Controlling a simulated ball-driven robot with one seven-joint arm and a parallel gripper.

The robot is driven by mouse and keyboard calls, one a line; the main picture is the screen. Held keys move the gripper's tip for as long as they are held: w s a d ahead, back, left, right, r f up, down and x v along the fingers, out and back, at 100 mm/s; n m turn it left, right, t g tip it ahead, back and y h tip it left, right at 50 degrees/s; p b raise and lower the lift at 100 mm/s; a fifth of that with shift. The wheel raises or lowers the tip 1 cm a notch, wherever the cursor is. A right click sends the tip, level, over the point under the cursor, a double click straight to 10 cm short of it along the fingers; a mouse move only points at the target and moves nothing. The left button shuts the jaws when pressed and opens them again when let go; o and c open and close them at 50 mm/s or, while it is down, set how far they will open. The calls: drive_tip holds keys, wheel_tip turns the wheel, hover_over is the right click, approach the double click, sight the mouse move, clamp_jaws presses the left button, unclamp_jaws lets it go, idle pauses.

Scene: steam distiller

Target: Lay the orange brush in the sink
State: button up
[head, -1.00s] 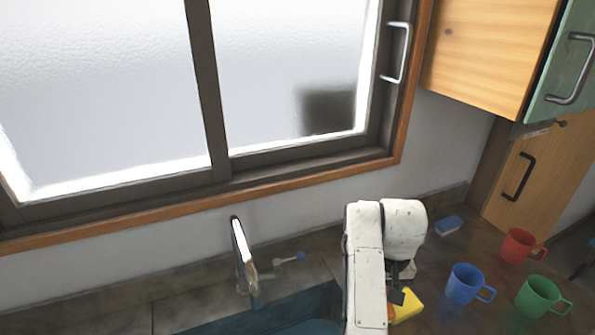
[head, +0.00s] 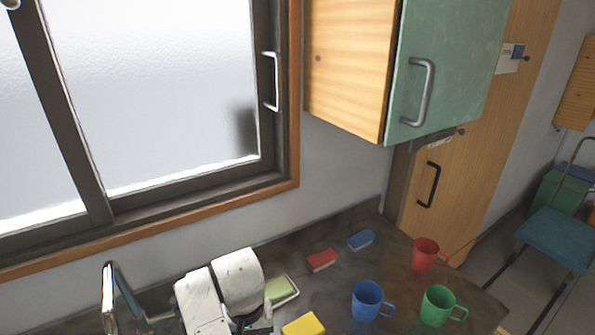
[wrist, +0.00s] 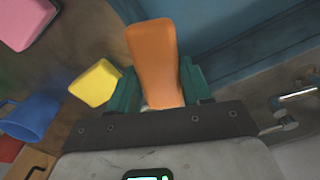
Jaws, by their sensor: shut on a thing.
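The orange brush (wrist: 152,50) is in the wrist view, its broad orange part standing out between the two green fingers. My gripper (wrist: 160,82) is shut on it. The brush's far end and bristles cannot be made out. The blue sink (wrist: 245,62) fills the upper right of the wrist view, behind and beside the brush. I cannot tell how high the brush is above it. In the head view my arm hides the brush, and the sink is out of the picture below.
The tap (head: 112,295) stands left of my arm, and shows at the right in the wrist view (wrist: 290,97). The yellow sponge (head: 304,325), red sponge (head: 321,260), blue sponge (head: 360,240), blue mug (head: 367,300), green mug (head: 438,305) and red mug (head: 426,254) stand right of my arm.

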drive_tip(key=s+a+f+p, duration=0.2)
drive_tip(key=s+a+f, duration=0.1)
drive_tip(key=s+a, duration=1)
wheel_tip(320, 180, down, 6)
drive_tip(key=a+n+b, duration=0.1)
drive_tip(key=b, duration=0.3)
drive_tip(key=shift+w+a+f+b, duration=0.2)
drive_tip(key=shift+w+f+b, duration=0.05)
drive_tip(key=shift+b, duration=0.1)
drive_tip(key=o, duration=1)
wheel_tip(320, 180, up, 11)
drive_tip(key=shift+f+b, duration=0.1)
drive_tip(key=shift+b, duration=0.3)
